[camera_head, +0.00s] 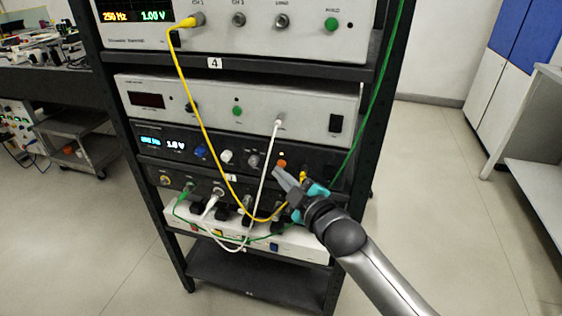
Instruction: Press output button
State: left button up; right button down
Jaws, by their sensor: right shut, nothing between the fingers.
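A black instrument (215,149) with a lit display reading 1.0 V sits in the rack. Its front has a blue knob (200,152), a white knob (226,157) and a small orange button (282,164) near its right end. The button labels are too small to read, so I cannot confirm which is the output button. My right gripper (277,174) comes in from the lower right, shut and empty. Its fingertips are just below the orange button; I cannot tell whether they touch it. My left gripper is not in view.
Yellow, white and green cables hang across the rack front, close to my right gripper. A grey instrument (308,108) is above and a white power strip (302,245) below. The rack's right post (366,150) stands beside my arm. Floor right of the rack is clear.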

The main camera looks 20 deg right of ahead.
jog(key=s+a+p, duration=0.3)
jog(key=s, duration=0.2)
jog(key=shift+a+p, duration=0.2)
jog(key=shift+p, duration=0.1)
jog(key=shift+f, duration=0.1)
dwell(0.4)
